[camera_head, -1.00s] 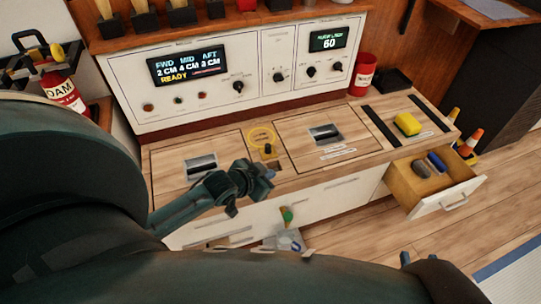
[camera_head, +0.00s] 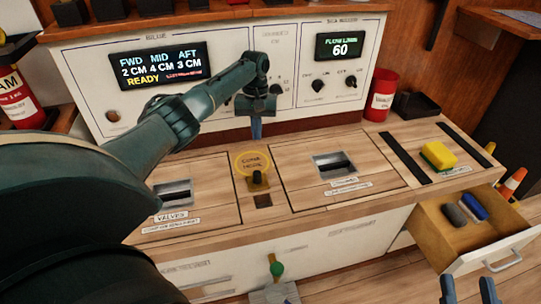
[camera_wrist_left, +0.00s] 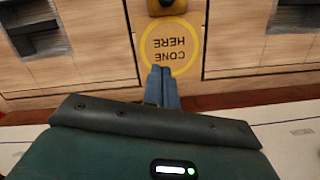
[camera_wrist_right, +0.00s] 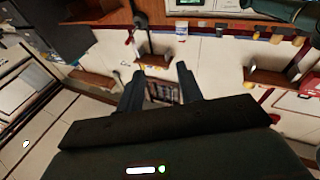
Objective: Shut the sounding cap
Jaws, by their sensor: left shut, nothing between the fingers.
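A small dark knob with a yellowish base (camera_head: 257,181) stands on the counter at the front edge of a yellow ring marked "CONE HERE" (camera_head: 240,165). A small dark square (camera_head: 263,201) lies just in front of it. I cannot tell which of these is the sounding cap. My left gripper (camera_head: 256,136) points down just behind the ring, shut and empty. In the left wrist view, its fingers (camera_wrist_left: 164,72) overlap the ring's near edge (camera_wrist_left: 148,62), with the knob base (camera_wrist_left: 167,8) beyond. My right gripper (camera_head: 472,287) is open and empty, low at the right.
The panel (camera_head: 210,110) stands close behind my left gripper. Hatches with recessed handles (camera_head: 335,166) flank the ring. At right are a yellow sponge (camera_head: 437,155), a red can (camera_head: 381,96) and an open drawer (camera_head: 440,237). A green knob (camera_head: 276,269) sticks out in front.

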